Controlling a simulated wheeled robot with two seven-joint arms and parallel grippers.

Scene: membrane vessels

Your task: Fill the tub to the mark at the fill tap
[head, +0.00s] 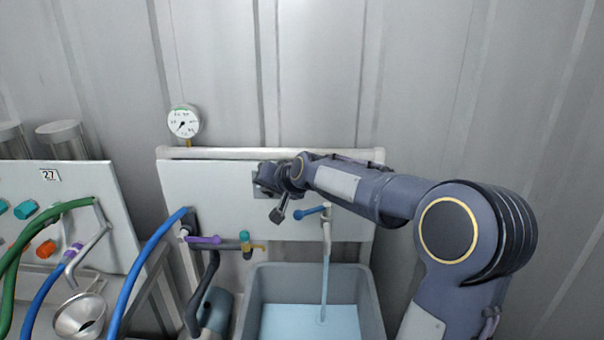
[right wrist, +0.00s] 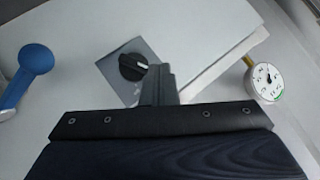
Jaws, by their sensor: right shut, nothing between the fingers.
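The grey tub (head: 371,300) stands below the fill tap (head: 327,232), with pale blue water (head: 300,322) in it. A stream of water (head: 325,275) runs from the tap into the tub. The tap's blue lever (head: 308,213) points left; a blue handle (right wrist: 36,60) also shows at the left of the right wrist view. I cannot make out a mark on the tub. My right gripper (head: 278,215) is shut and empty, just left of the blue lever and apart from it. In the right wrist view its fingers (right wrist: 159,82) are in front of the panel. My left gripper is not in view.
A black knob (right wrist: 132,66) on a grey plate is close to my right fingers. A pressure gauge (head: 183,122) stands above the panel. A purple lever (head: 204,239), hoses (head: 150,257) and a metal funnel (head: 80,316) are at the left.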

